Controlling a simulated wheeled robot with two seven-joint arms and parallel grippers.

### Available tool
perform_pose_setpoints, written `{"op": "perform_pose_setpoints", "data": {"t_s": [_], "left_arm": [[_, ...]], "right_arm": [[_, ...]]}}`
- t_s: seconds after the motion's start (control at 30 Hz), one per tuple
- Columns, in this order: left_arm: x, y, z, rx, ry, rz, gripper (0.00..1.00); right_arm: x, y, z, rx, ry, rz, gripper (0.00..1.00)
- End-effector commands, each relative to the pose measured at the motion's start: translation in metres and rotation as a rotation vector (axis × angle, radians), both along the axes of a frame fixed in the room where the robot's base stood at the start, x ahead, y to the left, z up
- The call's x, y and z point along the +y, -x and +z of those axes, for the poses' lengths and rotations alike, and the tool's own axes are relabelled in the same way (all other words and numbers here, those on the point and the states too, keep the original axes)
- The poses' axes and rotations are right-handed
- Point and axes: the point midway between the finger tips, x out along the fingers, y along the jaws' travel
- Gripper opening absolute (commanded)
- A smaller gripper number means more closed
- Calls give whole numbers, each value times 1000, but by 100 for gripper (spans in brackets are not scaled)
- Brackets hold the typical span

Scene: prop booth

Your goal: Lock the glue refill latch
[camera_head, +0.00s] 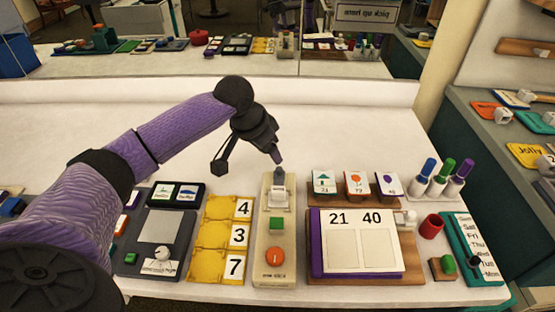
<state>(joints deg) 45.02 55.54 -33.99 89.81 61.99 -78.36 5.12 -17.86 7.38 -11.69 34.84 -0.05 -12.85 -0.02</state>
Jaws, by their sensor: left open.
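My left gripper (248,163) is open, fingers spread and empty. Its right finger is just above or at the grey-blue tab; I cannot tell if they touch. My right gripper is not in view.
Left of the panel are a yellow number rack (213,267) and a grey device (132,258). Right of it are a purple-edged card board (390,265), a rack of picture cards, markers (440,178) and a red cup (431,227). The table behind is clear up to a mirror.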

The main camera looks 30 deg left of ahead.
Motion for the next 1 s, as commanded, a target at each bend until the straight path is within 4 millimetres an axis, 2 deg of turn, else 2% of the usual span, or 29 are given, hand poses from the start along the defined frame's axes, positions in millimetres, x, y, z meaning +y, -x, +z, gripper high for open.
{"op": "perform_pose_setpoints", "data": {"t_s": [0.03,0.23,0.4,0.63,0.9,0.93,1.0], "left_arm": [[-2,-5,-20,4,2,1,61],[-5,-21,-59,2,0,1,61],[-6,-27,-69,0,0,0,61],[-6,-27,-68,-1,-1,0,61],[-6,-27,-68,-1,-1,0,4],[-6,-27,-68,-1,-1,0,0],[-6,-27,-68,-1,-1,0,0]], "right_arm": [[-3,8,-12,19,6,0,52],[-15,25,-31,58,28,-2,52],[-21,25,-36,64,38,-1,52],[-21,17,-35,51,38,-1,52],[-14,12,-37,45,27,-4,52],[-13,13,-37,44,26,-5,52],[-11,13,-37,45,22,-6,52]]}}
